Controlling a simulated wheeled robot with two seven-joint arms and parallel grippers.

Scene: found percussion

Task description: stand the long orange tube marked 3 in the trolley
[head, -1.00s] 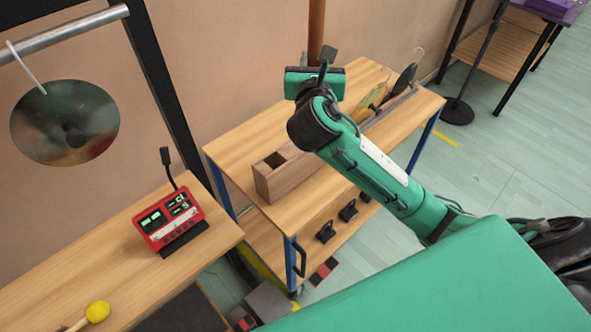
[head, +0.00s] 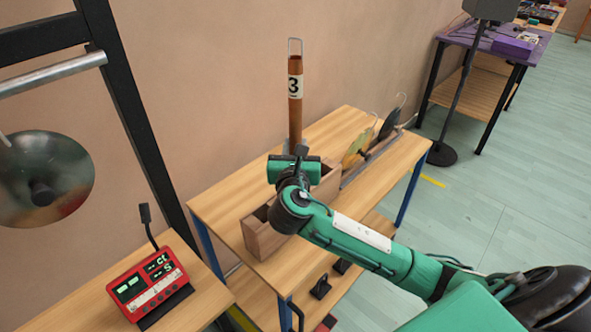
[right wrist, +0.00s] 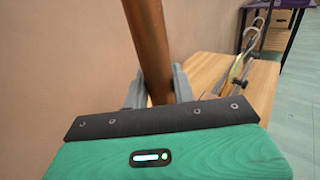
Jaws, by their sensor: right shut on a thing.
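The long orange-brown tube (head: 295,120) stands about upright, with a white label marked 3 and a wire loop at its top. My right gripper (head: 294,150) is shut on it, above the trolley. In the right wrist view the tube (right wrist: 151,45) sits between the two grey fingers (right wrist: 155,92). Its lower end is hidden behind my gripper and wrist. The trolley (head: 225,207) has wooden shelves and blue legs. A wooden box with open compartments (head: 264,240) sits on its top, partly hidden by my wrist. I cannot tell whether the tube is inside a compartment. My left gripper is not in view.
A rack with flat plates (head: 362,147) stands at the trolley's far end. A red display device (head: 150,285) is on a bench at left. A dark gong (head: 45,180) hangs above it. The wall (head: 220,100) is close behind the trolley.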

